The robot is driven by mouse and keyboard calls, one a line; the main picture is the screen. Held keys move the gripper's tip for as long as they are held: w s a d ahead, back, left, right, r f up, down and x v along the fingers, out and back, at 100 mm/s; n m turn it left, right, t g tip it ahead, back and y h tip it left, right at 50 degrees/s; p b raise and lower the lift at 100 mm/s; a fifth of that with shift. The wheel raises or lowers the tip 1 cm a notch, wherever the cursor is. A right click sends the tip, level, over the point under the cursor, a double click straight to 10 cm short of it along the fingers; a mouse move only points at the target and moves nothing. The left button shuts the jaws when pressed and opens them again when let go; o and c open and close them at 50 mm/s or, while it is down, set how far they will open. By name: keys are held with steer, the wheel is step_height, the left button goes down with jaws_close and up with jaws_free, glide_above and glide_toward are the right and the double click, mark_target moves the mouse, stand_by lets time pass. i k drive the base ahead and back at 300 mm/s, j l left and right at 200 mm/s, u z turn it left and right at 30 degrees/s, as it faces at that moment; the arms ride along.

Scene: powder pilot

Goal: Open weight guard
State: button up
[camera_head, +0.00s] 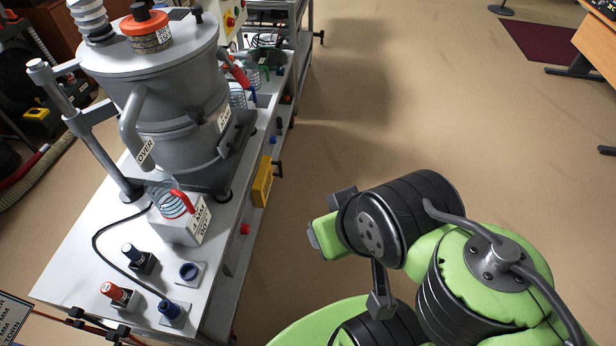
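No part is clearly marked as the weight guard, and I cannot tell which one it is. A large grey lidded vessel (170,85) stands on the white bench, with an orange-ringed cap (146,30) on its lid. In front of it, a light block (183,228) with a printed label carries a clear coil-like ring (172,198) and a red lever (182,201). My green and black arm is at the lower right, beyond the bench's right edge. Its end (328,236) is apart from the vessel and block. The fingertips cannot be made out, and nothing is seen held.
On the bench (85,250) front stand a black knob (138,258), an orange knob (117,293) and blue knobs (171,311), with a dark cable. A yellow box (263,181) sits on the bench's right side. Open floor (420,110) lies to the right.

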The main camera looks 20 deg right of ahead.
mark_target(260, 191)
steer(key=i+l+u, duration=0.45)
steer(key=u, duration=0.15)
steer(key=i+l+u, duration=0.2)
steer(key=l+u, duration=0.15)
steer(key=i+l+u, duration=0.1)
steer(key=l+u, duration=0.2)
steer(key=l, duration=0.2)
steer(key=i+l+u, duration=0.1)
steer(key=l+u, duration=0.5)
steer(key=l, duration=0.25)
